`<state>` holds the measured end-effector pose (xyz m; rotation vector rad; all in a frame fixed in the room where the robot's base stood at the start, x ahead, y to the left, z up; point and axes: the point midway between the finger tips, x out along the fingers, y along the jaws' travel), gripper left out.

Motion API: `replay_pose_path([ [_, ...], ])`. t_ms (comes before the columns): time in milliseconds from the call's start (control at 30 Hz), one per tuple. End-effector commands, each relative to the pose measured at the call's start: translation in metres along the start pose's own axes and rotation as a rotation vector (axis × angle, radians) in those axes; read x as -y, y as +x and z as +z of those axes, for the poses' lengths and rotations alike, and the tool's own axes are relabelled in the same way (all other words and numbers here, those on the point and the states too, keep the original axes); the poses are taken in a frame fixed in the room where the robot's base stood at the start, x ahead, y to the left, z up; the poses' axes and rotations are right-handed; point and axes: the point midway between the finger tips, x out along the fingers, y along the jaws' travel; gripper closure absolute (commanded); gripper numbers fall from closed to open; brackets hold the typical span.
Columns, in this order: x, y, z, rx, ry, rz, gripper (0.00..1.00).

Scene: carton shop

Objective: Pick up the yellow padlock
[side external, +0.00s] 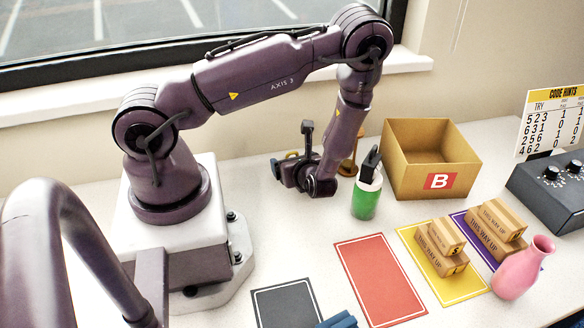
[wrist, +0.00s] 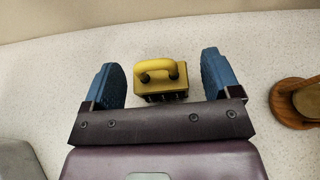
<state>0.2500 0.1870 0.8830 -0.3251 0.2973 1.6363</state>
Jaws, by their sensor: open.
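The yellow padlock (wrist: 161,84) is on the pale speckled worktop in the wrist view, with its thick yellow shackle toward the top of the picture and dark dials along its near edge. My gripper (wrist: 158,68) is open, with one blue finger on each side of the padlock. A gap shows between each finger and the padlock, and nothing is gripped. In the side external view my gripper (side external: 281,170) is low over the worktop near the back wall. There the padlock is mostly hidden behind my gripper.
A round wooden item (wrist: 293,103) stands right of my gripper. Red (side external: 379,280), yellow (side external: 460,288) and dark (side external: 288,308) mats, small cartons and a pink vase (side external: 522,270) lie nearer the front.

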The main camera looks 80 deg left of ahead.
Motion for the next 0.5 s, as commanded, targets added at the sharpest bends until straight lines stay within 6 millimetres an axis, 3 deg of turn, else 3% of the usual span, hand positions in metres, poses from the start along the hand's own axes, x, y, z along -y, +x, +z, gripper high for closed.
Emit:
replay_pose_path([
  [300,-0.0001,0.0066,-0.0001,-0.001,0.0,-0.001,0.17],
  [500,-0.0001,0.0064,-0.0001,0.0,0.0,-0.001,0.63],
])
